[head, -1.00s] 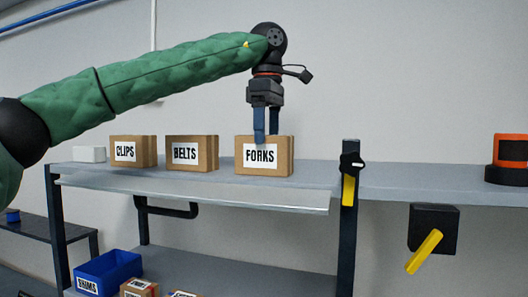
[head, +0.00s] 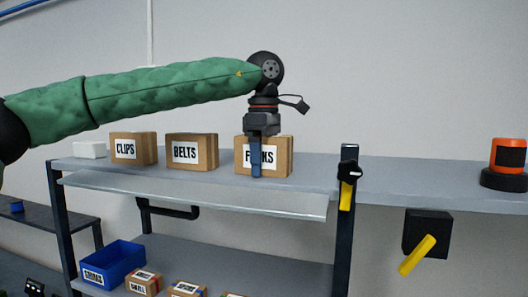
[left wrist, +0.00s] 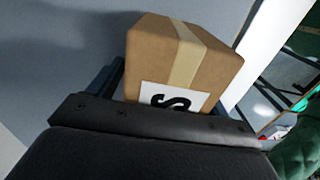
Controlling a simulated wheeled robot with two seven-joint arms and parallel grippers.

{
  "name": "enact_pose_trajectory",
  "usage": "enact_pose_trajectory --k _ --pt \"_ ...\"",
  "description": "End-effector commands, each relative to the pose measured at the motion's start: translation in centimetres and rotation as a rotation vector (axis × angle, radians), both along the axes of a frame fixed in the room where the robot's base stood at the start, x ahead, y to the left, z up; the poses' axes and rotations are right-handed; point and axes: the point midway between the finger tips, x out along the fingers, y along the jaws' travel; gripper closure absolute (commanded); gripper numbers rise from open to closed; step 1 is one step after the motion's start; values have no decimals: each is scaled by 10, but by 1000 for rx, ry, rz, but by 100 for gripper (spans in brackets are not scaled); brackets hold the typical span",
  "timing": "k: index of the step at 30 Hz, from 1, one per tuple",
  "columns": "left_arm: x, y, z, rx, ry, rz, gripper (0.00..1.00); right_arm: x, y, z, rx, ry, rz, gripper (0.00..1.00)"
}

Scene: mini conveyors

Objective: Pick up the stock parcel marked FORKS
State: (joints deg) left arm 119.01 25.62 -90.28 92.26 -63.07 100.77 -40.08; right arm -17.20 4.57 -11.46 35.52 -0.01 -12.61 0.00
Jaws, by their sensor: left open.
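The FORKS parcel (head: 281,158), a brown box with a white label, stands on the top shelf at the right end of a row of parcels. My left gripper (head: 256,172) points down, and its blue finger crosses the label in the head view. In the left wrist view the parcel (left wrist: 205,80) shows beyond the gripper body with tape across its top and part of an S on its label. Blue finger parts (left wrist: 115,78) show at the parcel's left side. The gripper is open; I cannot tell whether the fingers touch the box. My right gripper is not in view.
The CLIPS parcel (head: 124,149) and BELTS parcel (head: 185,152) stand left of FORKS on the shelf (head: 330,183). A dark post with a yellow handle (head: 347,190) stands right. An orange and black device (head: 507,160) sits far right. Boxes sit on the lower shelf.

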Motion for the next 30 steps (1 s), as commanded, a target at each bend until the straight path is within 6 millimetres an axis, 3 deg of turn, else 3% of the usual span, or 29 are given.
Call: enact_pose_trajectory --k 3,9,12,23,30 --pt "0 0 0 0 0 0 24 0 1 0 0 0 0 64" --pt "0 0 0 0 0 0 63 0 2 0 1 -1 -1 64" --pt "0 0 1 0 0 0 77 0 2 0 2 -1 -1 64" --pt "0 0 4 1 -1 0 77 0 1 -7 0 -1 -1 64" --pt "0 -1 27 0 0 0 77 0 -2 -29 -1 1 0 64"
